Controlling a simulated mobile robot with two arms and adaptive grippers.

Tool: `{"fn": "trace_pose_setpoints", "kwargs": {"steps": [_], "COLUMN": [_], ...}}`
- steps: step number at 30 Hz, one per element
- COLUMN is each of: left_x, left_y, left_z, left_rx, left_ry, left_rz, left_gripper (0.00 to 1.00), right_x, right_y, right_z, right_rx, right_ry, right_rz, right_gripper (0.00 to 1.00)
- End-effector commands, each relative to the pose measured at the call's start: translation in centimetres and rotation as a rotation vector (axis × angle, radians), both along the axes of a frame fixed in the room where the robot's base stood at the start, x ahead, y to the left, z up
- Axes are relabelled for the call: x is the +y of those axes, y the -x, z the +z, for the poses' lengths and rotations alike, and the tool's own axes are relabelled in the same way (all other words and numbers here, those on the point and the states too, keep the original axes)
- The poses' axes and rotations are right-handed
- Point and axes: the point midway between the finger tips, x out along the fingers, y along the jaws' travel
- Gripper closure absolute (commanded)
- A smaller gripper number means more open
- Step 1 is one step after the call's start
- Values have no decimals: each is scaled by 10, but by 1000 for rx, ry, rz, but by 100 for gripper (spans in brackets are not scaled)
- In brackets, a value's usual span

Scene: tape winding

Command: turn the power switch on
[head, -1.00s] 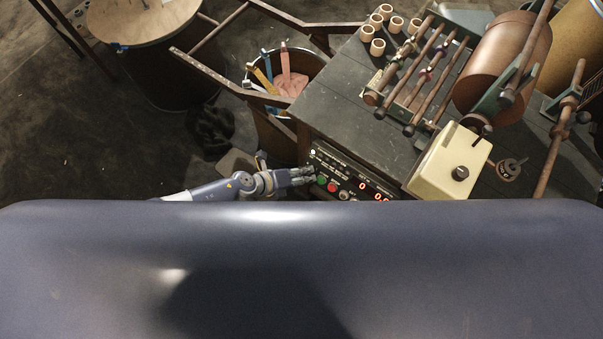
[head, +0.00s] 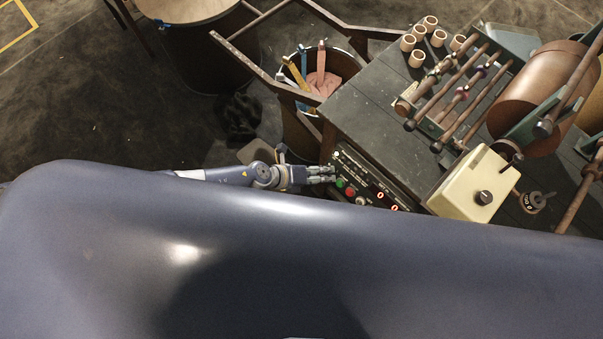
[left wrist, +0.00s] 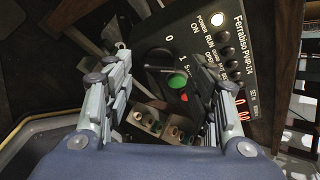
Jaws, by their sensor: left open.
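The control panel (head: 372,188) is on the front side of the dark table in the head view. The lamp marked POWER (left wrist: 218,19) is lit white. My left gripper (left wrist: 168,82) is open, its fingers on either side of the switch; I cannot tell if they touch it. It also shows at the panel in the head view (head: 331,174). My right gripper is out of view.
The table (head: 375,105) carries a roller frame (head: 455,92), a brown drum (head: 545,90), a cream box (head: 470,185) and several small rolls (head: 417,58). A bin (head: 303,130) with coloured strips stands left of the table, inside a wooden frame (head: 265,65).

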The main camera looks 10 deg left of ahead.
Motion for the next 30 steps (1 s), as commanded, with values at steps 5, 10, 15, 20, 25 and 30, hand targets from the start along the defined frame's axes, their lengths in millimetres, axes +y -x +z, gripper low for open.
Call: {"fn": "trace_pose_setpoints", "kwargs": {"steps": [5, 10, 15, 20, 25, 30], "left_x": [18, 35, 53, 65, 70, 70], "left_y": [9, 21, 32, 39, 42, 42], "left_z": [17, 32, 51, 63, 68, 68], "left_rx": [-1, 5, 6, 6, 6, 6], "left_ry": [-1, -1, 0, 1, 1, 1], "left_rz": [-3, 0, 2, 1, 1, 1], "left_gripper": [48, 48, 48, 48, 48, 48], "right_x": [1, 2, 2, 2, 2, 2], "right_y": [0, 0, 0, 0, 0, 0], "right_z": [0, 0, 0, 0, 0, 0], "right_rx": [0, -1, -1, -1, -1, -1], "right_ry": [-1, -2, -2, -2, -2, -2], "right_rz": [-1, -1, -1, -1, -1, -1], "right_gripper": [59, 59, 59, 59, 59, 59]}}
